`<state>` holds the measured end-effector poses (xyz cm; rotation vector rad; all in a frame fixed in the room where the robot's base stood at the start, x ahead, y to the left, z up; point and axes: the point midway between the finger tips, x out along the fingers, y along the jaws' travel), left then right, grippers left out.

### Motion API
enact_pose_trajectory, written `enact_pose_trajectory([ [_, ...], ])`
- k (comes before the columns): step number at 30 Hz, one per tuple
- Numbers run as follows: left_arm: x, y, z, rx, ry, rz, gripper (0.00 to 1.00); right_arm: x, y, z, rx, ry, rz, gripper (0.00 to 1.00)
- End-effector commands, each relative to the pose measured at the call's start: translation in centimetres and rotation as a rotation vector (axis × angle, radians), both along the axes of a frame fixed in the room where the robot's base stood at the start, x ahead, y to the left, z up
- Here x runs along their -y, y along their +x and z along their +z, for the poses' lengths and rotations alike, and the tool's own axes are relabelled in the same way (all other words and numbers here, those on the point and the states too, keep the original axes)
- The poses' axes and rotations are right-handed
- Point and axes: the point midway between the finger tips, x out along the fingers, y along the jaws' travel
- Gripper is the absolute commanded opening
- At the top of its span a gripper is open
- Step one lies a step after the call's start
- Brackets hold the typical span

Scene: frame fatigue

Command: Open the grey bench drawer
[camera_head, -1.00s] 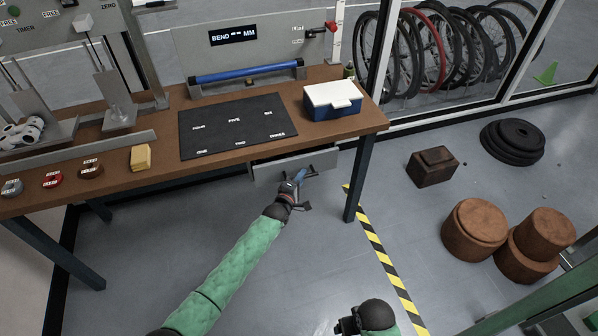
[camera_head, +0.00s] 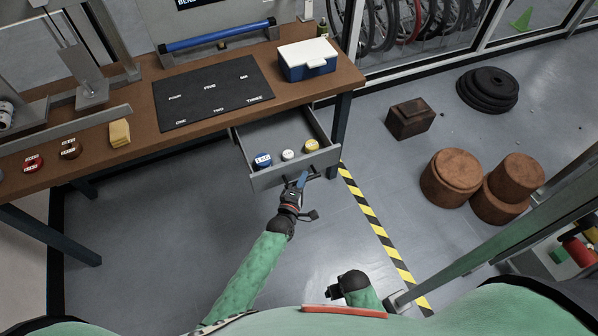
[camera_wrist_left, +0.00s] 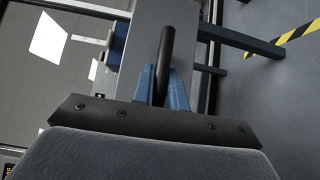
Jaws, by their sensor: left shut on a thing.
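The grey bench drawer (camera_head: 262,180) is pulled out from under the wooden bench and stands open in the head view. Inside it lie a blue roll (camera_head: 263,160), a white roll (camera_head: 288,155) and a yellow roll (camera_head: 311,146). My left gripper (camera_head: 302,180) is at the drawer front, shut on the dark bar handle. In the left wrist view the handle (camera_wrist_left: 166,50) runs between the blue fingers (camera_wrist_left: 163,85). My right gripper (camera_head: 336,287) hangs low near my body, apart from the bench; its jaws are too unclear to read.
The wooden bench (camera_head: 140,145) holds a black mat (camera_head: 205,100), a blue and white box (camera_head: 307,62) and a yellow block (camera_head: 119,133). A bench leg (camera_head: 340,130) stands right of the drawer. Rusty weights (camera_head: 454,177) stand on the floor at right. Floor before the drawer is clear.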

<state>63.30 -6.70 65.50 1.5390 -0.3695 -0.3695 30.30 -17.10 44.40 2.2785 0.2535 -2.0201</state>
Motion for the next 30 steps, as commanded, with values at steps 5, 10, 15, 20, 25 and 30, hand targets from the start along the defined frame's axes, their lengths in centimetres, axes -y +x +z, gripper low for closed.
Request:
enact_pose_trajectory([
  [5, 0.1, -0.5, -0.1, -0.002, 0.000, 0.000, 0.00, 0.0, -0.2, -0.3, -0.003, -0.001, 0.000, 0.80],
  [10, 0.1, -0.5, -0.1, -0.002, 0.001, 0.000, 0.00, 0.0, -0.2, -0.3, -0.003, -0.001, 0.000, 0.80],
  [15, 0.1, -0.4, -0.1, -0.002, 0.001, 0.000, 0.26, 0.0, -0.1, -0.3, -0.003, -0.001, 0.000, 0.80],
  [20, 0.1, -0.4, -0.1, -0.001, 0.000, 0.000, 0.36, 0.0, -0.1, -0.3, -0.002, 0.000, 0.000, 0.80],
  [25, 0.1, -0.4, -0.1, -0.001, 0.000, 0.000, 0.36, 0.0, -0.1, -0.2, -0.001, 0.000, 0.000, 0.80],
  [30, -0.4, -1.3, -0.2, 0.000, 0.000, 0.000, 0.36, 0.0, 0.0, -0.1, -0.006, -0.001, 0.000, 0.80],
])
